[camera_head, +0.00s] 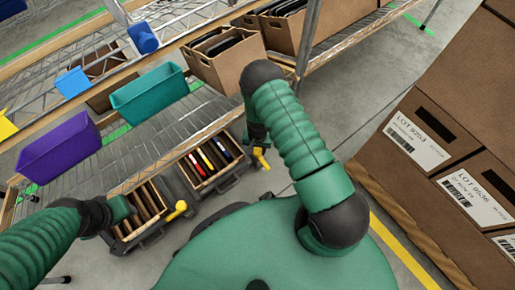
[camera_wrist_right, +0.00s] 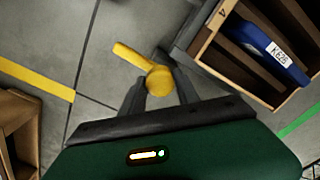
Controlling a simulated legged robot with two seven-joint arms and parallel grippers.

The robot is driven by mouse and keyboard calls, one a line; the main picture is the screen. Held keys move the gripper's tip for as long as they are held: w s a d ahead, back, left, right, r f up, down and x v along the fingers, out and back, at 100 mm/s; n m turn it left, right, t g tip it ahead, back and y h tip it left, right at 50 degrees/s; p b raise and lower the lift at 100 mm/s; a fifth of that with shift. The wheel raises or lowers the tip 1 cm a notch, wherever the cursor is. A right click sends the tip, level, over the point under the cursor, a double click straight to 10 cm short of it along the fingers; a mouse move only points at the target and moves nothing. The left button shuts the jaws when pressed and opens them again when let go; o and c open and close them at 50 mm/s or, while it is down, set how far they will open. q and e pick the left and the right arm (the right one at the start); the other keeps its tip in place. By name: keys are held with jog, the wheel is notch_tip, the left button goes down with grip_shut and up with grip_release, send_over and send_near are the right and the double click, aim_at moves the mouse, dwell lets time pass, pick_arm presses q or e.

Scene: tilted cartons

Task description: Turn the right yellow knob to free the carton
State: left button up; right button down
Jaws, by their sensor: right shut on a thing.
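The right yellow knob (camera_head: 262,159) sticks out beside the right tilted carton (camera_head: 201,186), which holds coloured folders. My right gripper (camera_head: 258,146) reaches down to this knob. In the right wrist view the knob (camera_wrist_right: 158,81) sits between the two dark fingertips (camera_wrist_right: 159,90), which are shut on it. Its yellow lever points to the upper left. The carton's wooden edge (camera_wrist_right: 208,45) is to the right, with a blue folder labelled K626 inside. My left gripper (camera_head: 122,208) is at the left carton (camera_head: 151,228); its fingers are too hidden to tell open or shut.
Another yellow knob (camera_head: 179,209) sits between the two cartons. A wire shelf (camera_head: 150,142) with purple (camera_head: 60,148) and teal (camera_head: 150,94) bins stands behind. Large labelled boxes (camera_head: 430,140) stand at the right. Grey floor (camera_head: 335,100) is open between them.

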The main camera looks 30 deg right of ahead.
jog(key=shift+n, duration=0.3)
jog(key=c, duration=0.9)
grip_release()
jog(key=shift+r, duration=0.1)
notch_tip(320, 180, up, 16)
jog(key=p, duration=0.9)
jog(key=shift+r, duration=0.25)
